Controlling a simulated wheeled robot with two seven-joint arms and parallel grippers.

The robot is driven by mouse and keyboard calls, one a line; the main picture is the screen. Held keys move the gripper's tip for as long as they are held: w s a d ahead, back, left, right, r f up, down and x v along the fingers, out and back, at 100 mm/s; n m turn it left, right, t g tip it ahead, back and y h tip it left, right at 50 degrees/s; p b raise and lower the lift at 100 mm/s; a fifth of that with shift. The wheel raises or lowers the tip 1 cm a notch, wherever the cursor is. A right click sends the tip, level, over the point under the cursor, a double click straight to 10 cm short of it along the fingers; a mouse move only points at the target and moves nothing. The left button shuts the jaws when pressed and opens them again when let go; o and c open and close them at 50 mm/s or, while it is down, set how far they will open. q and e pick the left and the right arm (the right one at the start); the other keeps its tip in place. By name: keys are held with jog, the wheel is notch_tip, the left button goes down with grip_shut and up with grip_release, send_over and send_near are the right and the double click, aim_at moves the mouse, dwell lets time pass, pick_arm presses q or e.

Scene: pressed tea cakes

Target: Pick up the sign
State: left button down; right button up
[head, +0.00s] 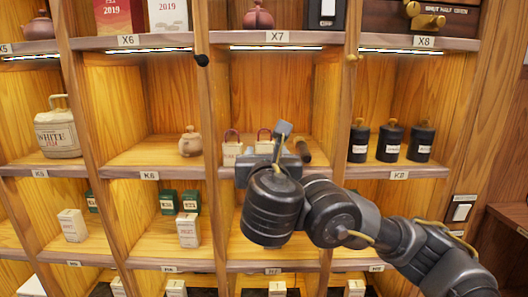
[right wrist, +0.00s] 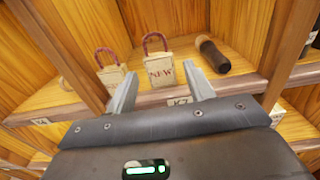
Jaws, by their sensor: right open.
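A small cream sign (right wrist: 160,73) with the word NEW and a dark red loop handle stands on the middle shelf. It also shows in the head view (head: 264,145), partly hidden by my gripper. A similar cream piece (right wrist: 111,77) with a red loop stands to its left, also in the head view (head: 231,152). My right gripper (right wrist: 162,86) is open and empty, in front of the shelf. Its fingers point at the shelf, with the NEW sign showing between them in the right wrist view; I see no contact. In the head view the right gripper (head: 278,148) partly covers this compartment. My left gripper is not in view.
A dark cylinder (right wrist: 212,54) with a lighter end lies on the shelf right of the sign. Wooden uprights bound the compartment. Black canisters (head: 391,143) stand in the right compartment, a small clay pot (head: 190,142) in the left one. The shelf edge carries a label (right wrist: 180,101).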

aim_at(265, 147)
jog(key=shift+w, duration=0.9)
jog(key=w+p, duration=0.2)
jog(key=w, duration=0.2)
jog(key=shift+w+a+p, duration=0.2)
jog(key=shift+p, duration=0.1)
jog(key=shift+w+f, duration=0.15)
jog(key=shift+w, duration=0.25)
jog(key=shift+c, duration=0.2)
jog(key=c, duration=0.7)
